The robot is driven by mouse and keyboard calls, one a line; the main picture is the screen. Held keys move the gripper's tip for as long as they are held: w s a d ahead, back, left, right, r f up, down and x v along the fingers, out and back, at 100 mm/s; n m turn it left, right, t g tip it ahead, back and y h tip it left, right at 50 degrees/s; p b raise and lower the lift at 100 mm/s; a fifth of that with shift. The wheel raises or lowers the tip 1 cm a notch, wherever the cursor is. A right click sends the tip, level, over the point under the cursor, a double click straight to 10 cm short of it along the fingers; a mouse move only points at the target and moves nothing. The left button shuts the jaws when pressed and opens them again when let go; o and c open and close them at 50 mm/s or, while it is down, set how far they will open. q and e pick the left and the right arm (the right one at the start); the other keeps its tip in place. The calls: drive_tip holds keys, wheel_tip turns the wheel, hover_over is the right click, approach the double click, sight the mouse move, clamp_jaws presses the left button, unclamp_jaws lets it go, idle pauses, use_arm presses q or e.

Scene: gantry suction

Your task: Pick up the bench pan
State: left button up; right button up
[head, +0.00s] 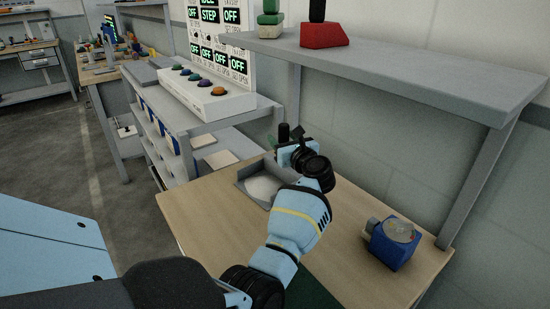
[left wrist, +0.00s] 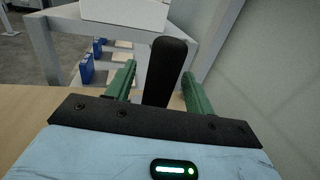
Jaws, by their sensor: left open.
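The bench pan (head: 243,187) looks like a grey, open-fronted scoop with pale material in it, lying on the wooden bench top. A dark upright handle (left wrist: 167,70) stands between the green fingers of my left gripper (left wrist: 160,75) in the left wrist view. In the head view my left gripper (head: 284,140) is at the back edge of the pan, partly hidden by my wrist. Its fingers are open on both sides of the handle, with gaps visible. How the handle joins the pan is hidden. My right gripper is not in view.
A blue device (head: 392,247) with a clear round top stands at the bench's right. A grey shelf (head: 400,65) overhangs the back, carrying a red-based object (head: 323,36). A control panel (head: 218,100) with coloured knobs stands on the neighbouring bench. Bare wood lies around the pan.

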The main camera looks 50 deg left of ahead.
use_arm(q)
drive_tip(key=shift+w+a, duration=0.25)
drive_tip(key=shift+a, duration=0.4)
drive_tip(key=shift+c, duration=0.2)
drive_tip(key=shift+r, duration=0.1)
clamp_jaws()
